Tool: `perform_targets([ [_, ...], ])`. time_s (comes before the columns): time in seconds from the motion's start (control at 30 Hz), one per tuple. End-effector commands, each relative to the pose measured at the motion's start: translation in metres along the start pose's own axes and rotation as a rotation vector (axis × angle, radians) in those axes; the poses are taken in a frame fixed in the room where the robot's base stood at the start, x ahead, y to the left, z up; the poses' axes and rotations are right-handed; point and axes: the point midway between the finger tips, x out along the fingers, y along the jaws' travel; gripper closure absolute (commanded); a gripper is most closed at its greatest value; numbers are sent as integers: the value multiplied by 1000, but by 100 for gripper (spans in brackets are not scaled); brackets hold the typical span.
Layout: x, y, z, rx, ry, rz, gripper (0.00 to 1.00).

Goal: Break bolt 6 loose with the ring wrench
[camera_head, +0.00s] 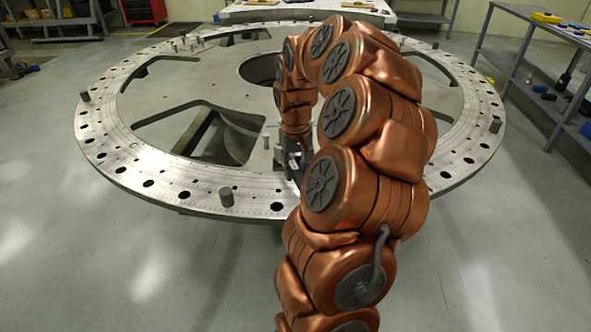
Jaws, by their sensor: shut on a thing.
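The large round turret plate (110,160) lies level, with a ring of holes along its rim. I can read no numbers, so I cannot tell which is bolt 6. My gripper (291,168) points down at the near rim, right of the front bolt, partly hidden by my arm. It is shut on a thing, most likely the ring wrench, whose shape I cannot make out. Whether it touches a bolt is hidden.
Several small upright pieces (180,44) stand on the plate's far left. The plate has large openings (215,135). A shelf (540,75) with tools stands at the right, a bench (300,12) and a red cabinet (145,10) behind. The floor around is clear.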

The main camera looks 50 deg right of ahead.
Motion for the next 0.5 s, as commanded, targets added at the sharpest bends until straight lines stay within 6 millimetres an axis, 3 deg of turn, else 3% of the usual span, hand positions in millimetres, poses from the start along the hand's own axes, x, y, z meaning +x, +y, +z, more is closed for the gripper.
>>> perform_targets([
  [0.5,3,0,0,0,1,0,100],
])
